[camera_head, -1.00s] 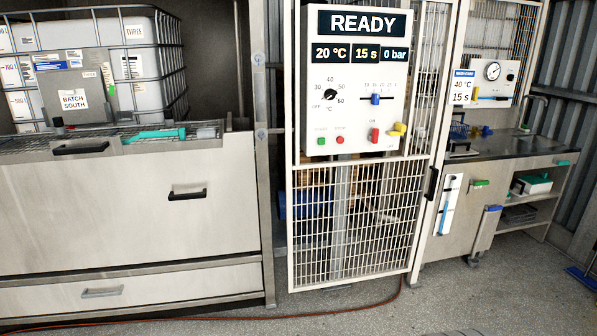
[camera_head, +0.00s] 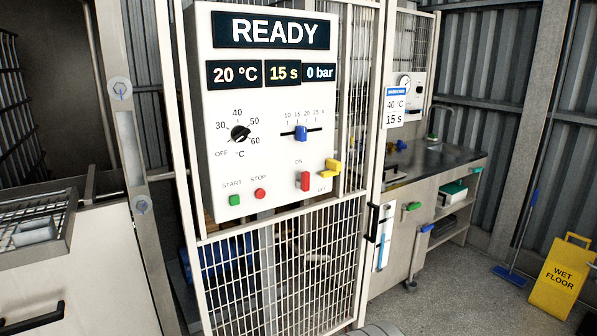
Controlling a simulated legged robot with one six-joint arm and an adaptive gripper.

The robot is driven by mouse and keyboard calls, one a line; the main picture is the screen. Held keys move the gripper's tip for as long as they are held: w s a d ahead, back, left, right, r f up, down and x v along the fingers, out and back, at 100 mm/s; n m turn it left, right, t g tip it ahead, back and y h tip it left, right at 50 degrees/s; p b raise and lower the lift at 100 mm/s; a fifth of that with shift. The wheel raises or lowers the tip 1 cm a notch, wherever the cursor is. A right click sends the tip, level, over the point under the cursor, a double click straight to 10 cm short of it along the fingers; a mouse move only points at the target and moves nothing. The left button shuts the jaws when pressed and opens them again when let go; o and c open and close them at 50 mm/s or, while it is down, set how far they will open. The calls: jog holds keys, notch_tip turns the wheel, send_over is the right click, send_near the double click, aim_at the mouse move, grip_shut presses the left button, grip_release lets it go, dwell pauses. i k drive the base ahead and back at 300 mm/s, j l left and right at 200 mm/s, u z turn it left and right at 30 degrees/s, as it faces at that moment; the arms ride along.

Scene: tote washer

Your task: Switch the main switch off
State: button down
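The control panel (camera_head: 270,110) is a white box on the mesh fence, with a display that reads READY, 20 °C, 15 s and 0 bar. The red switch (camera_head: 304,181) sits low on the panel, with ON printed above it and OFF below to its right. Its exact lever position is too small to tell. A yellow part (camera_head: 331,168) sits just right of the switch at the panel's edge. My gripper is not in view. Only a grey rounded piece shows at the bottom edge, possibly part of my arm.
A green START button (camera_head: 235,200), a red STOP button (camera_head: 260,194), a black dial (camera_head: 240,132) and a blue slider (camera_head: 301,133) share the panel. A mesh gate (camera_head: 285,255) stands below. A wet floor sign (camera_head: 562,275) stands at right. Floor is clear before it.

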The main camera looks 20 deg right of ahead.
aim_at(303, 184)
jog(key=i+j+z, duration=0.1)
jog(key=i+z, duration=0.15)
jog(key=i, duration=0.15)
jog(key=i+j+z, duration=0.15)
jog(key=i+z, duration=0.15)
jog(key=i+j+z, duration=0.25)
jog(key=i, duration=0.15)
